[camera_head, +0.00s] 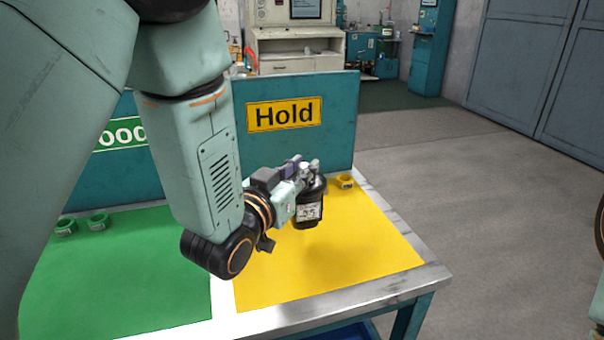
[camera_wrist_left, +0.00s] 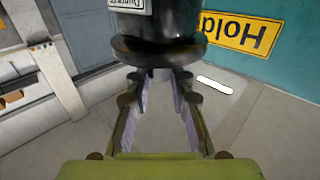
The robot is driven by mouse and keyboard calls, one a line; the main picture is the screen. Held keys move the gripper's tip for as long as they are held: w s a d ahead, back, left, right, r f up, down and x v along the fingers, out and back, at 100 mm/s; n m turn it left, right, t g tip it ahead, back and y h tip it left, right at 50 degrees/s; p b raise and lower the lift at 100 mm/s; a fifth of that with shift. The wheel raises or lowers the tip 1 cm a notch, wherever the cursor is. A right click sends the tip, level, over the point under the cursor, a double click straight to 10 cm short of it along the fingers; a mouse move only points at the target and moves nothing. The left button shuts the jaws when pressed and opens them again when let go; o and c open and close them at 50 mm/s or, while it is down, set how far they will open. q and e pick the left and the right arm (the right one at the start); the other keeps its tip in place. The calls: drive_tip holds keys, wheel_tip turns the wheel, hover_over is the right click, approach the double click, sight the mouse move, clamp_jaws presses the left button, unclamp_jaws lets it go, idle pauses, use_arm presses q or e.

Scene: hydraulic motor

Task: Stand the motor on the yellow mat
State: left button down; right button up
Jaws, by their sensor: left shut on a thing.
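The motor (camera_head: 308,208) is a black cylinder with a white label, over the yellow mat (camera_head: 370,250) in the head view. It looks upright; I cannot tell whether its bottom touches the mat. My left gripper (camera_head: 309,174) is shut on the motor near its top. In the left wrist view the motor (camera_wrist_left: 165,30) fills the top middle, its dark flange just beyond the fingers of my left gripper (camera_wrist_left: 160,78). Its far end is cut off there.
A yellow ring (camera_head: 346,182) lies at the mat's back edge. A green mat (camera_head: 120,280) with green rings (camera_head: 98,221) is on the left. A teal panel with a "Hold" sign (camera_head: 284,114) stands behind. The yellow mat's front and right are clear.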

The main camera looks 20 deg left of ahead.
sight(300, 197)
use_arm(q)
drive_tip(key=shift+w+f, duration=0.15)
drive_tip(key=shift+f, duration=0.8)
drive_tip(key=shift+w+a+f+b, duration=0.2)
drive_tip(key=shift+a+f+b, duration=0.1)
drive_tip(key=shift+f, duration=0.1)
drive_tip(key=shift+s+d+f+b, duration=0.15)
drive_tip(key=shift+f+b, duration=0.15)
drive_tip(key=shift+f, duration=0.5)
drive_tip(key=shift+s+d+f+b, duration=0.1)
drive_tip(key=shift+f+b, duration=0.2)
drive_tip(key=shift+f, duration=0.45)
drive_tip(key=shift+w+a+f, duration=0.15)
drive_tip(key=shift+w, duration=0.05)
drive_tip(key=c, duration=1.7)
unclamp_jaws()
drive_tip(key=shift+s+f, duration=0.1)
drive_tip(key=shift+f, duration=0.05)
drive_tip(key=o, duration=0.4)
drive_tip(key=shift+s, duration=0.2)
drive_tip(key=shift+c, duration=0.2)
drive_tip(key=shift+o, duration=0.8)
drive_tip(key=shift+w, duration=0.2)
